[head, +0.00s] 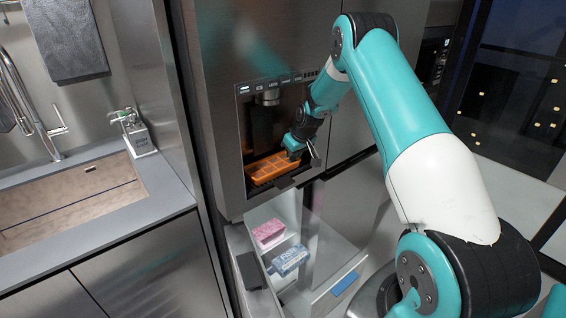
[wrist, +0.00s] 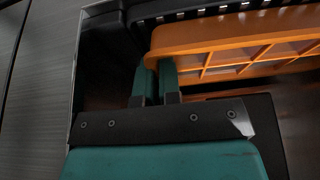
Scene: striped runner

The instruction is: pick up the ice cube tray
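The orange ice cube tray (head: 272,167) is in the dispenser recess of the steel fridge, low down over the drip ledge. In the wrist view the tray (wrist: 235,38) spans the upper right, with its open compartments showing. My gripper (head: 297,150) is at the tray's right end in the head view. In the wrist view my gripper's two teal fingers (wrist: 157,75) are close together, with the tray's end rim between their tips. I cannot tell whether the tray touches the ledge.
The fridge recess walls and the dark spout (head: 268,97) stand close around the tray. Below, an open drawer (head: 325,284) holds a pink box (head: 268,233) and a blue box (head: 289,260). A sink counter (head: 160,197) with a soap dispenser (head: 139,138) is at left.

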